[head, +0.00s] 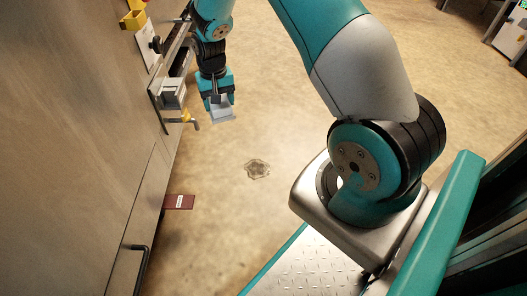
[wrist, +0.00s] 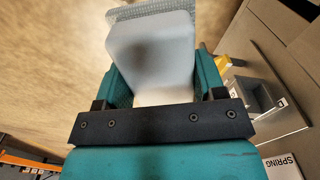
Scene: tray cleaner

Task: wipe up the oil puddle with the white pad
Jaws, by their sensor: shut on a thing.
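The oil puddle (head: 257,169) is a small dark, irregular patch on the floor in the middle of the head view. My gripper (head: 217,100) is above and left of it in the head view, held over the floor near the machine. It is shut on the white pad (head: 221,113), a pale block held clear of the floor. In the wrist view the pad (wrist: 150,55) fills the space between the two teal fingers, with a mesh-like edge at its far end. The puddle does not show in the wrist view.
A large machine panel (head: 75,120) stands along the left. A grey box (head: 172,93) and a yellow tap (head: 189,120) stick out near my gripper. A dark red plate (head: 179,202) juts out lower down. Floor around the puddle is clear.

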